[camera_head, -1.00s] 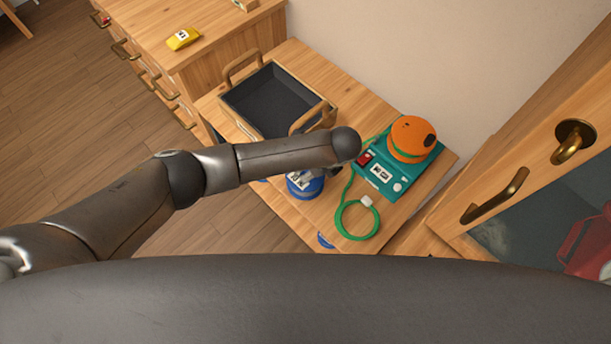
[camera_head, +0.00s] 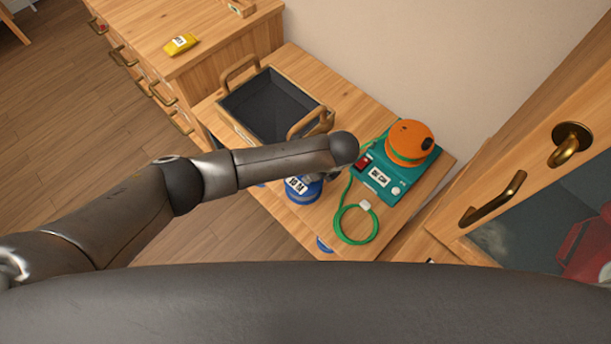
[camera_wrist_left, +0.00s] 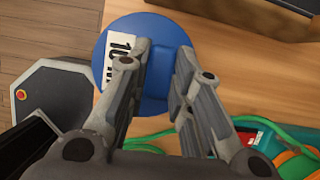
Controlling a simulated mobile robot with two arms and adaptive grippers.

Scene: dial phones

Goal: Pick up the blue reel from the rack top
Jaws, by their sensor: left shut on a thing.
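The blue reel (camera_head: 304,190) with a white label sits at the front of the wooden rack top (camera_head: 300,219), partly hidden by my left arm in the head view. In the left wrist view the blue reel (camera_wrist_left: 165,40) lies between the fingers of my left gripper (camera_wrist_left: 165,78). The gripper is shut on the reel's middle part, with the label to the left of the fingers. I cannot tell whether the reel touches the top. In the head view the left fingers are mostly behind the arm. My right gripper is not in view.
A dark-lined wooden tray (camera_head: 232,124) with handles stands behind the reel. A teal device (camera_head: 372,180) with an orange dome (camera_head: 408,141) and a coiled green cable (camera_head: 340,228) is to the right. A cabinet door with a brass handle (camera_head: 493,199) stands at far right.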

